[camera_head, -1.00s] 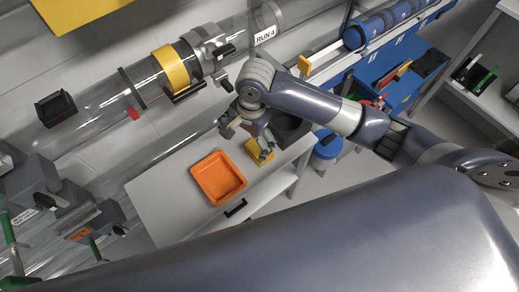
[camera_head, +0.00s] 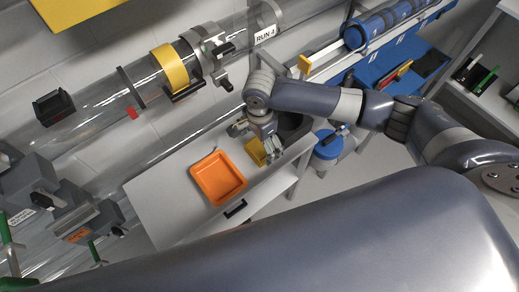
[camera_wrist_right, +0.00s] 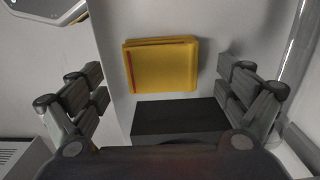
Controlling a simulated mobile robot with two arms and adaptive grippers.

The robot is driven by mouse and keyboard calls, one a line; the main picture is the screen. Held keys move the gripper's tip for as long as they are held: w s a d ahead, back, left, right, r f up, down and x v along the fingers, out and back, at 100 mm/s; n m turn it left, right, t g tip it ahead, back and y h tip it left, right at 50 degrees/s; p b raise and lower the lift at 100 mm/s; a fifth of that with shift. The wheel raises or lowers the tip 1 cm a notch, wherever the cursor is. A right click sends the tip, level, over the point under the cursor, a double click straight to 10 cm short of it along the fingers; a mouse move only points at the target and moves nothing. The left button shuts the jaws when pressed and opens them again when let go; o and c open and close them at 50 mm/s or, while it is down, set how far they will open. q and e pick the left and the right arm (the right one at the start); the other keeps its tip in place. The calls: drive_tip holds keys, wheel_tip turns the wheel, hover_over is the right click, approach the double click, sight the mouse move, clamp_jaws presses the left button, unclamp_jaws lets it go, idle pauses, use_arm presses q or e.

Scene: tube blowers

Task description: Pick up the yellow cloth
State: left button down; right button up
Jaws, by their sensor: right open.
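The yellow cloth (camera_head: 255,152) lies folded on the light grey cabinet top, right of the orange tray. In the right wrist view the folded cloth (camera_wrist_right: 162,66) is a flat rectangle with a red stripe near its left edge. My right gripper (camera_head: 254,142) is over the cloth in the head view and partly hides it. In the right wrist view the gripper (camera_wrist_right: 164,88) is open, with its fingers spread to the left and right of the cloth and nothing between them. My left gripper is not in view.
The orange tray (camera_head: 219,178) sits on the grey cabinet top (camera_head: 160,192). A dark box (camera_wrist_right: 178,118) is close beside the cloth. A clear tube with a yellow band (camera_head: 171,68) runs behind the cabinet. A blue stool (camera_head: 327,146) stands to the right.

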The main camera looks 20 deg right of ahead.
sight(259, 148)
wheel_tip(259, 148, down, 2)
drive_tip(key=shift+f, duration=0.1)
drive_tip(key=c, duration=1.1)
drive_tip(key=shift+o, duration=0.2)
wheel_tip(259, 148, up, 10)
drive_tip(key=shift+p, duration=0.4)
